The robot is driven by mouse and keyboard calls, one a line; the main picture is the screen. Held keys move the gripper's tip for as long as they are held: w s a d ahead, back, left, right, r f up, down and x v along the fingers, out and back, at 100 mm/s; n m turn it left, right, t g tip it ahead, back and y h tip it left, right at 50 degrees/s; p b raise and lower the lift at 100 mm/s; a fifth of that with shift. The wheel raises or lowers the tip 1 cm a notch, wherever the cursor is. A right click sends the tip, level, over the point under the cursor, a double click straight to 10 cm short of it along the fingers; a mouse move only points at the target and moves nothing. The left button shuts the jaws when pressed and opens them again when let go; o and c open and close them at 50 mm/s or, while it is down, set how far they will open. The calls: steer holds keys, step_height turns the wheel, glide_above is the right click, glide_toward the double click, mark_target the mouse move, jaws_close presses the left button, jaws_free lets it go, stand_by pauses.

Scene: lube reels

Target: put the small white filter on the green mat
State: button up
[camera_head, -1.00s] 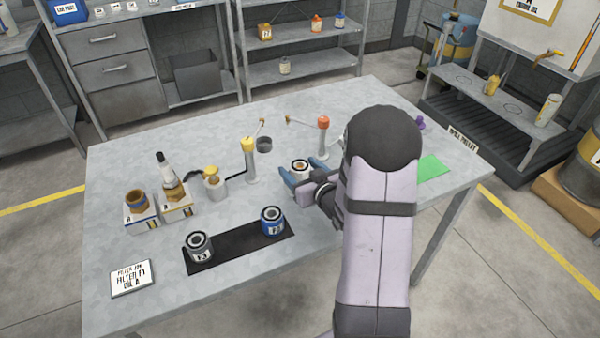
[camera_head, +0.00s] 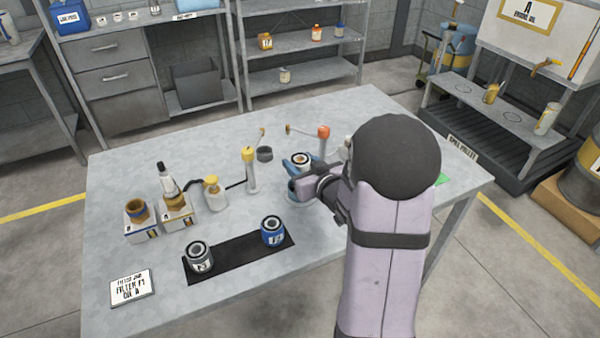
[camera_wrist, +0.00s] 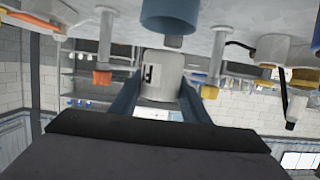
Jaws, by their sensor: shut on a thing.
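The small white filter (camera_head: 301,159) with a dark top is between the blue fingers of my gripper (camera_head: 299,165), held above the table. In the wrist view the white filter (camera_wrist: 163,76) shows a dark label, upside down, between both fingers. The green mat (camera_head: 441,179) lies at the table's right side, mostly hidden behind my arm.
A post with a red top (camera_head: 323,140) and one with a yellow top (camera_head: 249,168) stand near the gripper. A black mat (camera_head: 236,260) bears a grey can (camera_head: 199,257) and a blue can (camera_head: 272,232). Bottles, boxes and a sign (camera_head: 131,287) stand at left.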

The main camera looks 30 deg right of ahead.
mark_target(300, 158)
steer(key=shift+r, duration=2.2)
